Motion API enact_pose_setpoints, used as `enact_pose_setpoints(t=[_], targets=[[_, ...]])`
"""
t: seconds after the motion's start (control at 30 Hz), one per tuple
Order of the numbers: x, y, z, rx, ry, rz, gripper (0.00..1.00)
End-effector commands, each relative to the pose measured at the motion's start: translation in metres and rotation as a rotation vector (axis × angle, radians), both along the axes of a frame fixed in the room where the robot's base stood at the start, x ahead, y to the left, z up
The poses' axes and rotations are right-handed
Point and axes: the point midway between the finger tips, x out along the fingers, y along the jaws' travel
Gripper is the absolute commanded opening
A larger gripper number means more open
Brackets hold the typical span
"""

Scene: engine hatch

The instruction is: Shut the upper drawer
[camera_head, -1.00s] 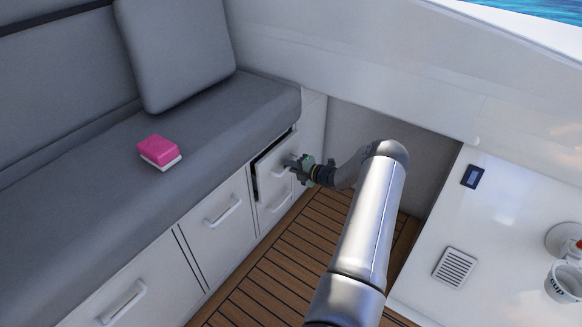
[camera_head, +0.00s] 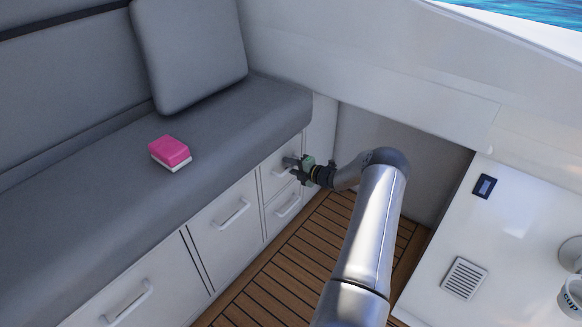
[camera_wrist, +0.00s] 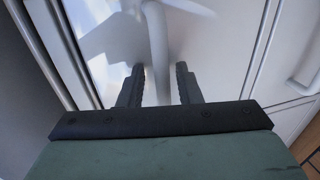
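The upper drawer (camera_head: 268,181) is a white front with a pale bar handle, under the seat at the far end of the bench. Its front looks flush with the cabinet in the head view. My gripper (camera_head: 288,162) is at this drawer's handle and hides part of it. In the wrist view, my gripper (camera_wrist: 159,72) has its two dark fingers apart, one on each side of the handle (camera_wrist: 157,40), with small gaps visible. The lower drawer (camera_head: 284,207), with its own handle, sits flush below.
A larger cabinet front (camera_head: 224,232) is to the left. The slatted wooden floor (camera_head: 292,268) is clear. A white counter (camera_head: 500,235) with a cup (camera_head: 570,297) stands at right.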

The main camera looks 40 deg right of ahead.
Motion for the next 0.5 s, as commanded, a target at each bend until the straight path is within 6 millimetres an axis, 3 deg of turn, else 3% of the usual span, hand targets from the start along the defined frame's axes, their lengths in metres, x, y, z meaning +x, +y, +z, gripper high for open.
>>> enact_pose_setpoints(t=[0.17, 0.5], targets=[[-0.026, -0.010, 0.008, 0.000, 0.004, -0.005, 0.31], [-0.105, -0.034, 0.024, 0.000, 0.007, -0.006, 0.31]])
